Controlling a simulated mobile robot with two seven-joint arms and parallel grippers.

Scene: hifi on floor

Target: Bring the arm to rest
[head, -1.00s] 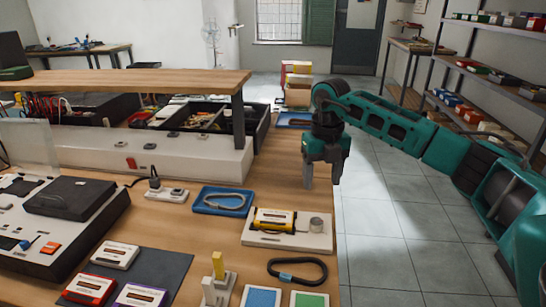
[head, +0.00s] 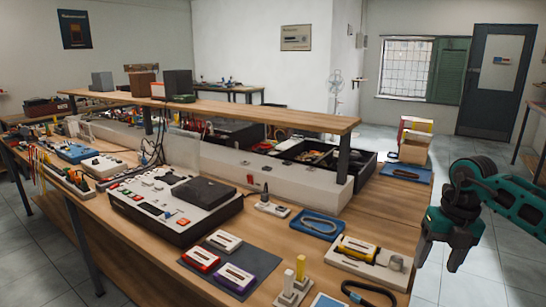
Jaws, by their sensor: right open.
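My right arm comes in from the right edge, and its gripper (head: 439,260) hangs pointing down at the right edge of the wooden workbench (head: 315,255). Its two dark fingers are apart with nothing between them. I cannot tell the gripper's exact height over the bench edge. My left gripper is not in view.
A blue tray (head: 317,224) with a carabiner-like loop, a black loop (head: 369,292) and several cassettes on a dark mat (head: 240,262) lie on the bench. A deck (head: 175,206) and a raised shelf (head: 220,110) stand behind. Tiled floor to the right is clear.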

